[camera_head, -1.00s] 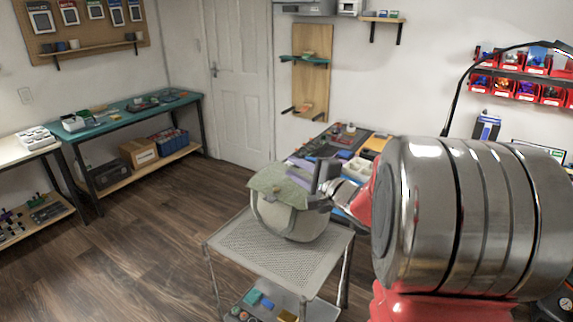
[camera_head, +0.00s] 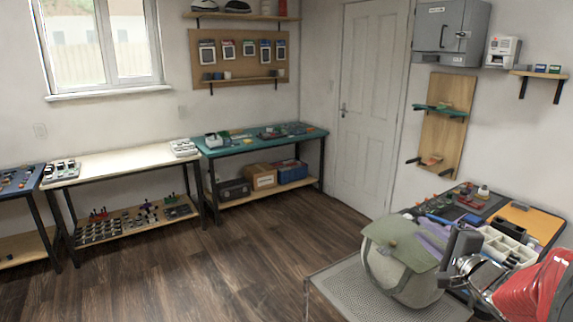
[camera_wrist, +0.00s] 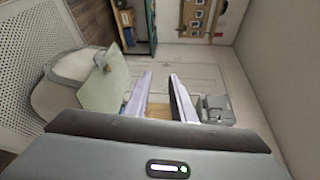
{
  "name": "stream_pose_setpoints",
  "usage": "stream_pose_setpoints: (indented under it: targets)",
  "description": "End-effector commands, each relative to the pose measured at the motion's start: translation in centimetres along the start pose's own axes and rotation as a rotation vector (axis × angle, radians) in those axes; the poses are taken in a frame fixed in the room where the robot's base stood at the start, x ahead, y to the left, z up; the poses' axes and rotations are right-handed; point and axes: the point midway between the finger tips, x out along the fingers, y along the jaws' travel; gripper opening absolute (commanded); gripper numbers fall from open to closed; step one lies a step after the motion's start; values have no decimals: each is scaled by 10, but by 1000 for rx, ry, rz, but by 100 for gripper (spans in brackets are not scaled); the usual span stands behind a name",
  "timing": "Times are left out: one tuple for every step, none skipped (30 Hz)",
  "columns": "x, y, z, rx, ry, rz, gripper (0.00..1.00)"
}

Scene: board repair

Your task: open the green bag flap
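A pale grey-green bag (camera_head: 398,280) sits on a perforated metal cart top at the lower right of the head view. Its green flap (camera_head: 407,249) lies across the top, with a small tan clasp on it. In the wrist view the flap (camera_wrist: 108,86) is on the left, beside the left finger and outside the gap. I cannot tell whether flap and finger touch. My gripper (camera_wrist: 160,90) is open, with its two fingers apart and no object seen held between them. In the head view my gripper (camera_head: 458,252) is just right of the flap's edge.
The cart top (camera_head: 345,293) surrounds the bag's base. A workbench (camera_head: 548,228) with trays and tools stands close behind and right of the bag. A teal bench (camera_head: 255,143) and a white bench (camera_head: 120,160) line the far wall. Open wooden floor lies at left.

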Motion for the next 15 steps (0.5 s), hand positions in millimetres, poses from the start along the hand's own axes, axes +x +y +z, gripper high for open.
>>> stream_pose_setpoints:
  targets:
    - [0,4,-5,-46,18,14,23]
    - [0,6,-8,-78,32,24,23]
    - [-1,9,-14,-123,55,40,23]
    - [-1,13,-20,-159,75,55,23]
    - [-2,16,-25,-194,95,71,23]
    - [-4,21,-33,-240,123,94,23]
    - [-5,25,-39,-273,144,114,23]
    - [-7,30,-44,-305,164,134,23]
    - [-9,36,-52,-347,191,165,23]
    - [-12,40,-58,-379,210,188,23]
    - [-14,44,-63,-409,228,212,23]
    - [-19,50,-70,-449,252,246,23]
    - [-22,53,-75,-478,269,271,23]
    - [-26,57,-80,-508,285,298,23]
    - [-31,61,-85,-546,305,334,23]
